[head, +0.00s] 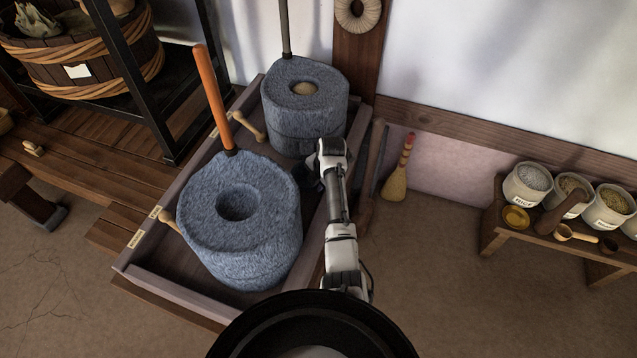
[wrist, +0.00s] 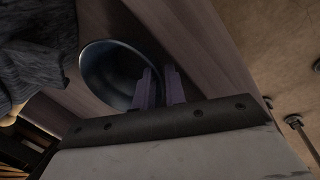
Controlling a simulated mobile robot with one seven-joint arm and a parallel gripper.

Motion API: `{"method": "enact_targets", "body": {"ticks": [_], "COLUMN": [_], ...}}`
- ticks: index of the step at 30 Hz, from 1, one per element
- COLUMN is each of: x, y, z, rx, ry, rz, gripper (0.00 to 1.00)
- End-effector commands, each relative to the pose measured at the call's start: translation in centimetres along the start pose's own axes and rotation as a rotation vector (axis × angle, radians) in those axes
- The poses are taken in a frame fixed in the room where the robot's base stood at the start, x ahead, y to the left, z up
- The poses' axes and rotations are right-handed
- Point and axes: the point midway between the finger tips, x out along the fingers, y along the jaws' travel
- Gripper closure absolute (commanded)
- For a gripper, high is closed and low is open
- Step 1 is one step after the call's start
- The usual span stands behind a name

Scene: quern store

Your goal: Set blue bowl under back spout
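The blue bowl (wrist: 108,72) shows in the wrist view as a dark blue, round, hollow shape beside rough grey stone. My gripper (wrist: 160,86) has its two fingers close together at the bowl's right rim, one over the bowl's inside and one outside it, with the rim between them. The back quern (head: 320,115) and front quern (head: 225,245) are blue-grey stone.
The querns stand in a wooden tray (head: 145,275) with raised edges. An orange handle (head: 212,95) rises from the front quern. A brush (head: 397,175) leans by the wall. A bench (head: 545,232) at right holds pots. A black frame (head: 135,90) stands at left.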

Motion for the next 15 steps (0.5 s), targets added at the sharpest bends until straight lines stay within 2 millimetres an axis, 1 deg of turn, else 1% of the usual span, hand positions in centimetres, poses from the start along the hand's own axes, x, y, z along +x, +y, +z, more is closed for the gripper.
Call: {"method": "enact_targets", "body": {"ticks": [4, 8, 11, 15], "x": [-0.2, -1.2, -2.9, -6.0], "y": [0.0, 0.1, 0.1, 0.1], "z": [0.0, 0.1, 0.1, 0.1], "rx": [0.0, 0.0, 0.001, 0.0], "ry": [0.0, -0.001, -0.002, -0.003], "rz": [0.0, 0.003, 0.004, 0.004], "gripper": [0.88, 0.88, 0.88, 0.88]}}
